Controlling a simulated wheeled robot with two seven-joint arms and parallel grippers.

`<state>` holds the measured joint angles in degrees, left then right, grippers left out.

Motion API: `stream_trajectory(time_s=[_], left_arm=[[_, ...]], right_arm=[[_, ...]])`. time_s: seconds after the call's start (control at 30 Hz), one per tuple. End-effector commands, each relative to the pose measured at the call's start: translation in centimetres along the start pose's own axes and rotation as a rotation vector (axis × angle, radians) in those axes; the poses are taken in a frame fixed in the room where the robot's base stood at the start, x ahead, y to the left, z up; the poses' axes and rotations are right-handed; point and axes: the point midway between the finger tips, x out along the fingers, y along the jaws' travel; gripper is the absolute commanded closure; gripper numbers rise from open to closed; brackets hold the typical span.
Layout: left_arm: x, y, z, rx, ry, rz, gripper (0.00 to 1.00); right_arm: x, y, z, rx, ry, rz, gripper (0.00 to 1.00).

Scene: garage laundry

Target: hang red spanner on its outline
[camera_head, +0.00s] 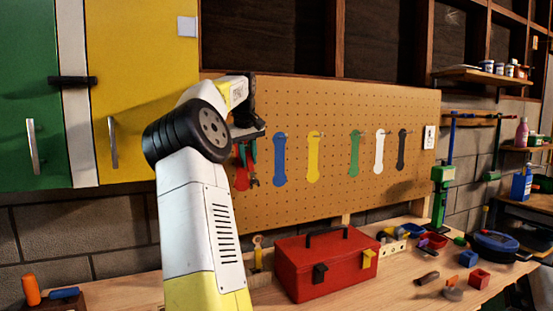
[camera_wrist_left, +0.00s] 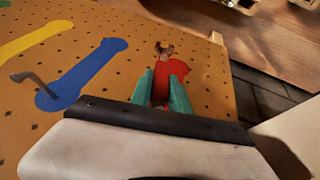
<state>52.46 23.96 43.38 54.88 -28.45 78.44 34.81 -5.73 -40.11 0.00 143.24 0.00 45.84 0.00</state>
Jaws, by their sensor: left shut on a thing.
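The red painted outline (camera_head: 241,182) is at the left end of the brown pegboard (camera_head: 380,108). My left gripper (camera_head: 249,160) is in front of it, its teal fingers shut on the red spanner (camera_head: 254,181). In the left wrist view, the spanner's metal jaw (camera_wrist_left: 163,48) points away past the fingertips (camera_wrist_left: 165,85), and the red outline (camera_wrist_left: 187,68) shows beside and behind it. The spanner's upper end and the outline's hook are hidden by the gripper. I cannot tell whether the spanner touches the board. My right gripper is out of view.
Blue (camera_head: 280,160), yellow (camera_head: 313,160), green, white and black outlines with hooks lie to the right on the board. A red toolbox (camera_head: 325,265) stands on the workbench below, with a yellow-handled tool (camera_head: 257,252) to its left. A yellow cabinet (camera_head: 140,90) stands at left.

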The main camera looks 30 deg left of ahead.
Motion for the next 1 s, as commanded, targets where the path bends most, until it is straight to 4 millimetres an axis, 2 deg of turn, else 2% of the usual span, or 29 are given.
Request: stream_trajectory(time_s=[0.27, 0.3, 0.4, 0.77, 0.87, 1.0], left_arm=[[0.1, 0.0, 0.1, 0.001, -0.003, 0.0, 1.0], [0.1, 0.0, 0.1, 0.001, -0.003, 0.0, 0.73], [0.1, 0.0, 0.1, 0.001, -0.003, 0.0, 0.53], [-0.1, 0.0, 0.1, 0.001, -0.004, 0.0, 0.53], [-1.2, 0.1, 0.1, 0.001, -0.002, 0.001, 0.53], [-3.8, 0.1, 0.0, 0.0, 0.003, 0.002, 0.53]], right_arm=[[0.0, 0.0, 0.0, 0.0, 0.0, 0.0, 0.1], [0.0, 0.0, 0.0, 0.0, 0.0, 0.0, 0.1], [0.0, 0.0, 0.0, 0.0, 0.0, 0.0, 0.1], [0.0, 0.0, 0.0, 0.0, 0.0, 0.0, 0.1], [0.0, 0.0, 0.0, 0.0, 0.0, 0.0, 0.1], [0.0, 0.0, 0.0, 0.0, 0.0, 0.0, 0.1]])
